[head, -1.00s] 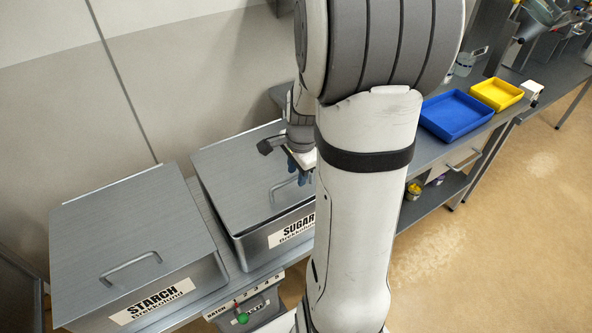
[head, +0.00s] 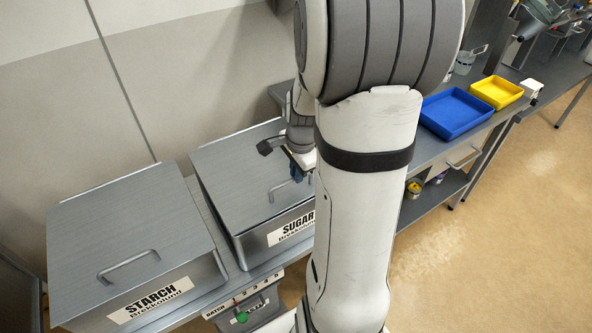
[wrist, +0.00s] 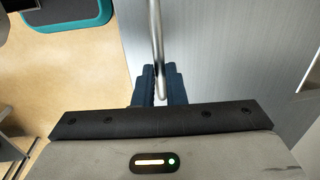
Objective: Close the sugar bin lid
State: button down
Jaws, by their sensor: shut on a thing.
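The sugar bin (head: 262,248) is a grey metal box with a SUGAR label, standing right of the starch bin in the head view. Its grey lid (head: 235,165) lies over the top, flat or nearly flat; I cannot tell whether a thin gap stays at the rim. My gripper (head: 297,178) is at the lid's front right, partly hidden by my arm. In the wrist view my gripper (wrist: 160,88) has its dark blue fingers shut on the lid's metal handle (wrist: 157,45). The lid's brushed surface (wrist: 225,55) fills the right of that view.
The starch bin (head: 130,240) stands shut close on the left. A blue tray (head: 456,112) and a yellow tray (head: 496,92) lie on the counter at right. A wall (head: 60,100) stands behind the bins. Open floor (head: 500,230) lies at right.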

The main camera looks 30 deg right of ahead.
jog(key=shift+s+f+b, duration=0.15)
jog(key=shift+f+b, duration=0.25)
jog(key=shift+f, duration=0.5)
jog(key=shift+s+a+f, duration=0.1)
jog(key=shift+s+f, duration=0.05)
jog(key=shift+s, duration=0.1)
jog(key=c, duration=1.5)
grip_release()
jog(key=shift+w, duration=0.1)
jog(key=shift+r, duration=0.35)
jog(key=r, duration=0.4)
jog(key=s+r, duration=0.1)
jog(key=r, duration=0.2)
jog(key=shift+r, duration=0.1)
